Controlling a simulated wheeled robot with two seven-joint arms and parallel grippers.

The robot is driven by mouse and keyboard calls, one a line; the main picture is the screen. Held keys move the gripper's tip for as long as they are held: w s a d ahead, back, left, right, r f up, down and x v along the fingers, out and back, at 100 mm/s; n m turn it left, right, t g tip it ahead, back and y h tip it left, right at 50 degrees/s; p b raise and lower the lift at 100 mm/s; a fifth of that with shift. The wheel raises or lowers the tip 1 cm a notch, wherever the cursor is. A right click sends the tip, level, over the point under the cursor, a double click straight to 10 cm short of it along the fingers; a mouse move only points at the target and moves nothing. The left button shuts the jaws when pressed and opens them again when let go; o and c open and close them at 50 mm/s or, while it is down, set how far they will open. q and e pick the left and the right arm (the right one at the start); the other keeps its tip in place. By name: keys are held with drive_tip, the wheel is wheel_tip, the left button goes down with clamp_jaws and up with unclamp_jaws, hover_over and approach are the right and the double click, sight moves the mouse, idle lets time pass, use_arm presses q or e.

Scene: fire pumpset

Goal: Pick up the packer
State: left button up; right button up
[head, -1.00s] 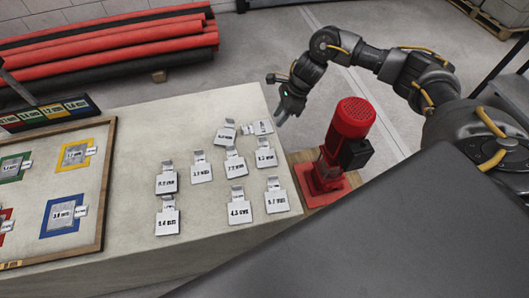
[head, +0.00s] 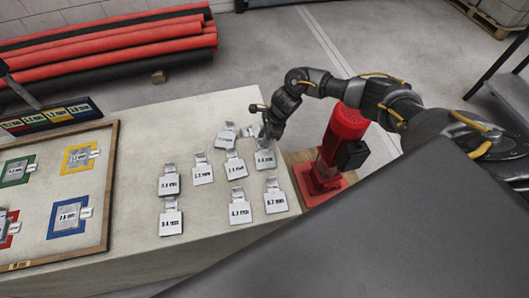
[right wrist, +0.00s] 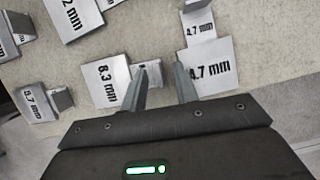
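Several flat silver packers with upright tabs and black mm labels lie on the pale table, one at the front (head: 170,222). In the right wrist view, a packer marked 8.3 mm (right wrist: 105,80) lies at the left finger, with its tab (right wrist: 153,72) in the gap between the fingers. A packer marked 4.7 mm (right wrist: 210,68) lies by the right finger. My right gripper (right wrist: 160,82) is open and empty, low over the far right of the group; it also shows in the head view (head: 264,136), covering part of a packer.
A wooden-framed board (head: 112,190) with coloured squares and packers lies at the left. A red pump (head: 340,140) stands just right of the packers, close to my right arm. Red and black pipes (head: 110,45) lie beyond the table.

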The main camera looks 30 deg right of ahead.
sight(263, 152)
drive_tip(key=shift+f, duration=0.25)
clamp_jaws()
drive_tip(key=shift+a+r, duration=0.1)
drive_tip(key=shift+r, duration=0.4)
wheel_tip(263, 152, up, 2)
drive_tip(key=shift+r+b, duration=0.25)
drive_tip(key=shift+b, duration=0.05)
drive_tip(key=s+a+r+n+g+b, duration=0.1)
drive_tip(key=s+a+r+n+g, duration=0.1)
drive_tip(key=s+n, duration=0.4)
drive_tip(key=s+a+r+n+g+b, duration=0.1)
drive_tip(key=s+a+r+n+g, duration=0.1)
drive_tip(key=s+r+n, duration=0.3)
drive_tip(key=shift+s+a+n+h, duration=0.3)
drive_tip(key=shift+s+a+n, duration=0.15)
drive_tip(key=shift+s, duration=0.8)
